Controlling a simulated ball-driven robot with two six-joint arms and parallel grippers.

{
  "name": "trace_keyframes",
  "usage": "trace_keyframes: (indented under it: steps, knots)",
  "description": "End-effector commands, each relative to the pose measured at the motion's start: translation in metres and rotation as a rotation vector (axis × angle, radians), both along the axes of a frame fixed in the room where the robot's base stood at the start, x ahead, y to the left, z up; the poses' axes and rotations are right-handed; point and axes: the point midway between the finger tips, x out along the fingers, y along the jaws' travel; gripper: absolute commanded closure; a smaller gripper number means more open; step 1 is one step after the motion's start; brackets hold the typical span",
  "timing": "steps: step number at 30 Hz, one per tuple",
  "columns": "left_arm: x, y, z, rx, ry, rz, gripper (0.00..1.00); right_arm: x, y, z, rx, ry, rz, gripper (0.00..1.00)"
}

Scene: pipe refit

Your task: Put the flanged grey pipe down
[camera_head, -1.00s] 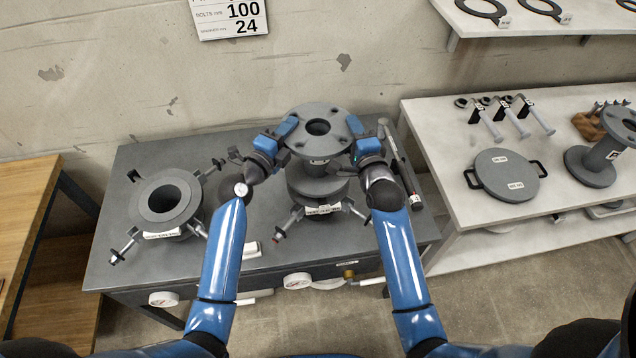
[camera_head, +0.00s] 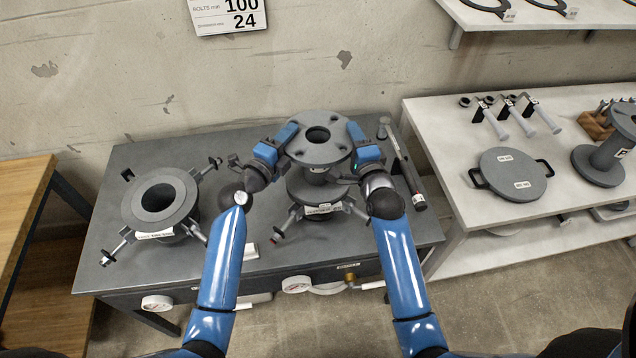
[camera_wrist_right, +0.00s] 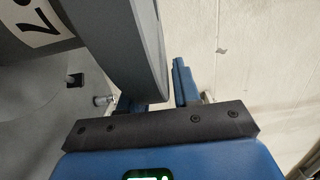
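The flanged grey pipe (camera_head: 296,150) is upright at the back middle of the grey bench, its bolt-holed top flange facing up. Its lower end is over a legged stand (camera_head: 322,211); whether it rests there is hard to tell. My left gripper (camera_head: 287,134) is at the top flange's left edge; its finger gap is not clear. My right gripper (camera_head: 357,136) is at the right edge. In the right wrist view the flange rim (camera_wrist_right: 150,50) lies between the blue fingers of that gripper (camera_wrist_right: 155,95), with a visible gap to the right finger.
A second legged stand with a round opening (camera_head: 186,192) is on the bench's left. A long dark tool (camera_head: 403,165) lies close right of my right gripper. A side table (camera_head: 450,125) holds a handled round cover (camera_head: 512,174) and another flanged pipe (camera_head: 607,158). The wall is close behind.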

Motion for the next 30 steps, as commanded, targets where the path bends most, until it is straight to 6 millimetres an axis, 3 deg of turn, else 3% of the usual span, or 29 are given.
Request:
trace_keyframes:
  steps: [3,16,30]
  knots:
    - [0.0,0.0,0.001,0.0,0.0,0.0,0.53,0.0,0.0,0.001,0.0,0.0,0.0,0.53]
    - [-0.008,0.005,0.0,0.0,0.001,0.0,0.53,0.0,0.0,0.001,0.0,0.0,0.0,0.53]
    - [-0.073,0.047,0.0,0.0,0.002,0.003,0.53,0.0,0.0,0.001,0.0,0.0,0.0,0.53]
